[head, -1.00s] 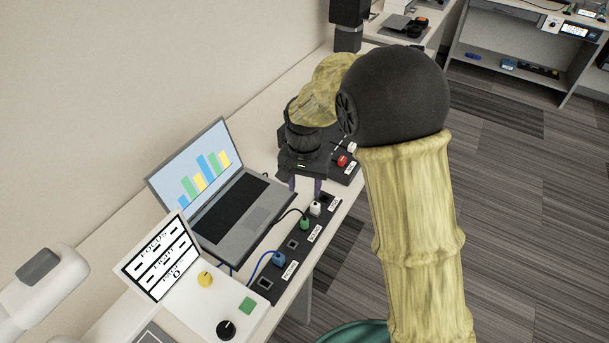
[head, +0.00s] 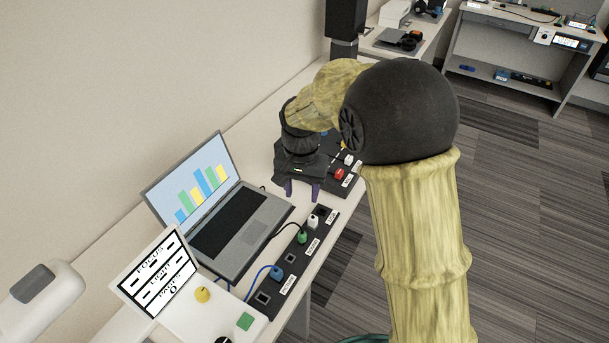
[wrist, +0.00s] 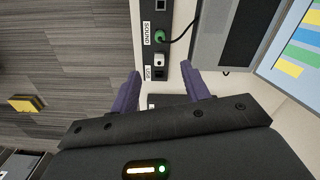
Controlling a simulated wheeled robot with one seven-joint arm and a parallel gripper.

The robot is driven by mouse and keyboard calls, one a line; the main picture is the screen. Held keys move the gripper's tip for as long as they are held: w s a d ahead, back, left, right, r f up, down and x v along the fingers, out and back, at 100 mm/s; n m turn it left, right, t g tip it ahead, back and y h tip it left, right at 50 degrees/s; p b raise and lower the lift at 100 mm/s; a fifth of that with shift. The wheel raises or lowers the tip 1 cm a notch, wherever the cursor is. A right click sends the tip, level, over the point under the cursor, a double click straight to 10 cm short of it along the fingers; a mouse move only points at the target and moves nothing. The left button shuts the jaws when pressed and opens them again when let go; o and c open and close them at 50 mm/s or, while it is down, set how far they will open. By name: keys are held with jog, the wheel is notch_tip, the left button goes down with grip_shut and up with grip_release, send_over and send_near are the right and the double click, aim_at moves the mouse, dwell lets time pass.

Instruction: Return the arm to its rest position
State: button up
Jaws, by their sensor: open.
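My gripper (head: 302,190) is at the end of my bent arm, above the desk (head: 253,143) near the far end of the black socket strip (head: 291,258). Its two purple fingers point down, apart and empty. In the wrist view my gripper (wrist: 160,88) has its fingers spread either side of the strip's end, with a white plug (wrist: 159,61) and a green plug (wrist: 160,36) in view beyond the tips. I cannot tell its exact height above the strip.
An open laptop (head: 240,225) stands left of the strip. A control panel with a yellow knob (head: 202,295) is in front. A black box with a red switch (head: 339,174) is behind the gripper. A dark column (head: 345,20) stands at the back. Open floor is on the right.

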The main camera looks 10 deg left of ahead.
jog(key=s+d+r+t+p, duration=0.1)
jog(key=s+d+r+p, duration=0.1)
jog(key=s+d, duration=0.2)
jog(key=s+d+r+n+p, duration=0.1)
jog(key=s+d, duration=0.3)
jog(key=d, duration=0.7)
jog(key=s+d+r+t+p, duration=0.1)
jog(key=s+d+r+p, duration=0.2)
jog(key=s+d, duration=0.2)
jog(key=d, duration=0.3)
jog(key=shift+r+n+t, duration=0.2)
jog(key=shift+n+t, duration=0.1)
jog(key=shift+s+d, duration=0.1)
